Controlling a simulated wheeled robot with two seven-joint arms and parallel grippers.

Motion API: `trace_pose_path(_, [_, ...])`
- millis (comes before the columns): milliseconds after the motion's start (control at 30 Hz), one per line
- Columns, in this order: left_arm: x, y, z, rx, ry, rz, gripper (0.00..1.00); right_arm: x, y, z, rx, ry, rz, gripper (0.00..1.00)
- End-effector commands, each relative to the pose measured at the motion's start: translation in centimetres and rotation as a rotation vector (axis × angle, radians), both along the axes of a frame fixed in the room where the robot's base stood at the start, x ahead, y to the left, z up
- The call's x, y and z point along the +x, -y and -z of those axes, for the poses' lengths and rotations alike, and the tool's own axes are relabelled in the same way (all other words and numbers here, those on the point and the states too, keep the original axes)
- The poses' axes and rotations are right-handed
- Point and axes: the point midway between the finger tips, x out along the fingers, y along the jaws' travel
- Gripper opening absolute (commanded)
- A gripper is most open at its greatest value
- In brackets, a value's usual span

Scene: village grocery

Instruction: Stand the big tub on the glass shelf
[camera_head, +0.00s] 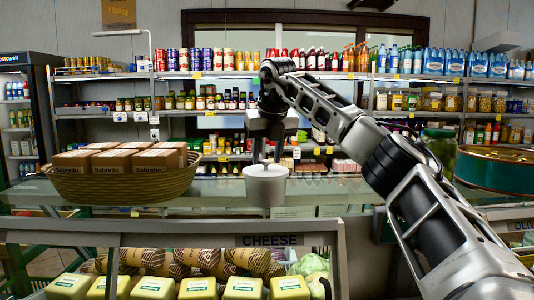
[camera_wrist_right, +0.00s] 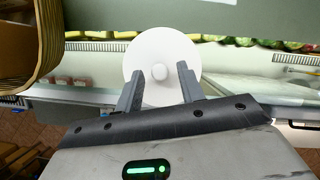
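The big tub (camera_head: 266,187) is pale grey-white, with a round lid and a small central knob. It is upright at the front part of the glass shelf (camera_head: 215,192), above the cheese counter; I cannot tell whether its base rests fully on the glass. My right gripper (camera_head: 269,158) is directly above the lid, pointing down. In the right wrist view the gripper (camera_wrist_right: 160,68) is open, its fingers on either side of the knob of the tub's lid (camera_wrist_right: 160,50), with a visible gap to it. My left gripper is not in view.
A wicker basket (camera_head: 120,188) of brown boxes stands left of the tub. A large green round tin (camera_head: 497,170) and a green jar (camera_head: 440,148) stand at the right. Stocked wall shelves are behind; the cheese case with yellow packs (camera_head: 243,288) is below. Glass beside the tub looks clear.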

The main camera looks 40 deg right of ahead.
Motion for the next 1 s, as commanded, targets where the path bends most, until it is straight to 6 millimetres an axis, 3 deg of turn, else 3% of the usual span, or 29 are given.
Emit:
trace_pose_path(267, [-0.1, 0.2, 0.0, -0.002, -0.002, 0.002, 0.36, -0.2, -0.1, -0.8, 0.0, 0.001, -0.001, 0.39])
trace_pose_path(733, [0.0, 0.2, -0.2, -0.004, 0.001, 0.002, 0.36, -3.3, -1.6, -9.4, -0.001, 0.004, 0.0, 0.39])
trace_pose_path(1000, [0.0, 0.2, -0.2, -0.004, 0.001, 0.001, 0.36, -4.1, -2.0, -11.3, 0.0, 0.0, -0.001, 0.39])
